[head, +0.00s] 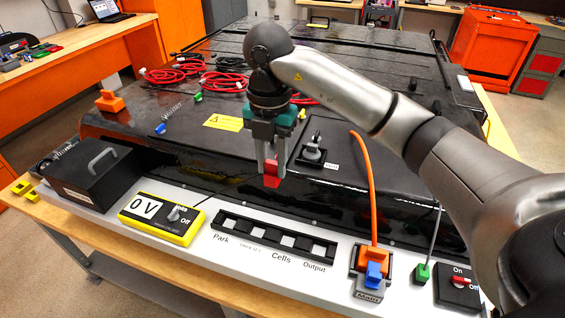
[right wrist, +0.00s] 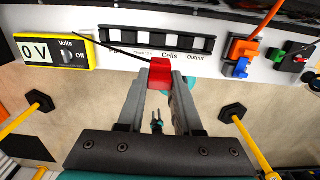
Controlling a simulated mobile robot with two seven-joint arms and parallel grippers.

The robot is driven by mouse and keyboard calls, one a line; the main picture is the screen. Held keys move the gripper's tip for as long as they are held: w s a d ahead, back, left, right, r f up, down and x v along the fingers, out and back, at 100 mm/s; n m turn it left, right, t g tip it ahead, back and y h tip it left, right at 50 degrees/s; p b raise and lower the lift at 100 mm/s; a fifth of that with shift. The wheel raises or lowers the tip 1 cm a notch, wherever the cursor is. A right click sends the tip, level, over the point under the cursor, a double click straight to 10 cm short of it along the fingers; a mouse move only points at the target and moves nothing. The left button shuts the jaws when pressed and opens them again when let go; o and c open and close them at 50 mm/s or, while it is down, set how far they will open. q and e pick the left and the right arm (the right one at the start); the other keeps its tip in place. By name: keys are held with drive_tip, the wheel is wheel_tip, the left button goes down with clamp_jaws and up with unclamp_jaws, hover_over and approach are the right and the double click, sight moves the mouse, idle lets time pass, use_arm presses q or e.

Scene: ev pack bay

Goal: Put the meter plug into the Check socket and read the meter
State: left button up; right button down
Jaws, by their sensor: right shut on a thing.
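My right gripper (head: 270,168) is shut on the red meter plug (head: 272,178) and holds it above the socket strip's far side. The plug also shows in the right wrist view (right wrist: 160,73), between the fingertips, with a thin black lead running left toward the meter. The yellow meter (head: 160,219) reads 0 V; its dial (head: 176,213) has Volts and Off labels, but I cannot be sure where it points. The black socket strip (head: 273,238) is labelled Park, Check 12 V, Cells and Output, left to right. The plug is apart from the strip. My left gripper is out of view.
A black box with a handle (head: 92,173) stands left of the meter. An orange plug and cable (head: 373,257) with a blue latch (head: 374,275) sit right of the strip. A green plug (head: 422,273) and an On/Off switch box (head: 458,287) are farther right. Red cables (head: 222,84) lie on the pack.

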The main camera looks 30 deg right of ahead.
drive_tip(key=w+a, duration=0.3)
drive_tip(key=shift+w, duration=0.25)
drive_tip(key=shift+f, duration=0.15)
drive_tip(key=shift+f+b, duration=5.5)
drive_tip(key=shift+f, duration=3.1)
drive_tip(key=shift+f+b, duration=0.5)
drive_tip(key=shift+f, duration=0.7)
drive_tip(key=c, duration=1)
unclamp_jaws()
drive_tip(key=shift+c, duration=0.2)
drive_tip(key=o, duration=0.5)
